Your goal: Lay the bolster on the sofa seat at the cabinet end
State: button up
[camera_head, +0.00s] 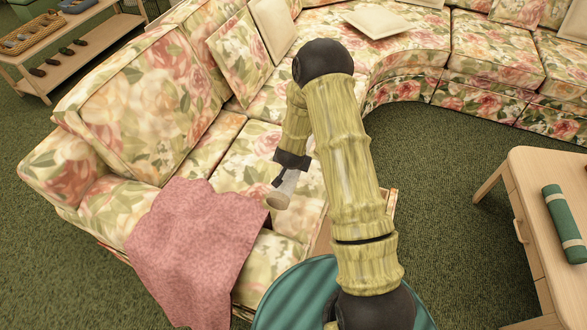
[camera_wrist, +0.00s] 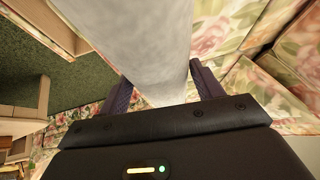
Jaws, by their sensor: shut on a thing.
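My gripper (camera_head: 290,172) is shut on a pale grey-white cylinder, seemingly the bolster (camera_head: 278,198), above the floral sofa's seat (camera_head: 245,160). The bolster's round beige end faces the camera. In the wrist view the bolster (camera_wrist: 155,45) runs away between the two dark fingers of my gripper (camera_wrist: 161,88) and fills the upper middle. My arm hides part of the seat in the head view. I cannot tell whether the bolster touches the seat. No cabinet is clearly identifiable; a wooden edge (camera_head: 323,238) shows beside the sofa behind my arm.
A pink throw (camera_head: 190,245) hangs over the near seat. Cushions (camera_head: 240,55) lean on the backrest, and a cream cushion (camera_head: 378,22) lies farther along. A wooden table (camera_head: 530,200) at right bears a green roll (camera_head: 563,222). A wooden rack (camera_head: 75,50) stands at upper left.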

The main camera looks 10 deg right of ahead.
aim_at(292, 179)
jog(key=shift+f, duration=0.1)
jog(key=shift+c, duration=0.2)
notch_tip(292, 179, down, 11)
jog(key=b, duration=0.8)
jog(key=shift+b, duration=0.4)
jog(key=o, duration=1.2)
jog(key=shift+o, duration=0.2)
jog(key=shift+r, duration=0.2)
jog(key=p+v, duration=0.3)
jog(key=v, duration=1.4)
jog(key=shift+a+r+p, duration=0.1)
jog(key=shift+a+p, duration=0.05)
jog(key=shift+p, duration=0.25)
